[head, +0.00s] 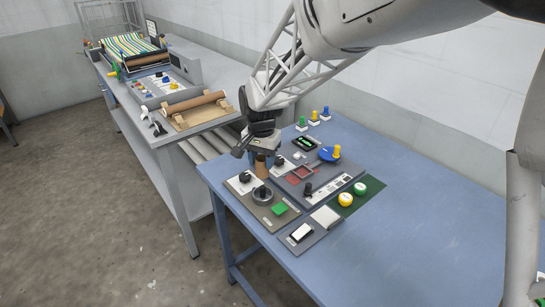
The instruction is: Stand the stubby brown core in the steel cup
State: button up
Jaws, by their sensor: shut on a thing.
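The stubby brown core (261,167) is upright under my gripper (263,156), which is shut on its upper part. The core is over the back of the grey panel at the near left of the blue table. Whether its lower end touches the panel is too small to tell. The steel cup looks to be the round grey ring with a dark middle (262,194), on the same panel, just in front of the core. Nothing shows standing in it.
The blue table's right side (430,220) is clear.

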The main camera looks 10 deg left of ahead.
aim_at(263, 187)
jog(key=shift+f, duration=0.15)
dwell(0.3)
jog(key=shift+f, duration=1.85)
jog(key=shift+f, duration=3)
dwell(1.5)
jog(key=o, duration=1.5)
jog(key=shift+c, duration=0.2)
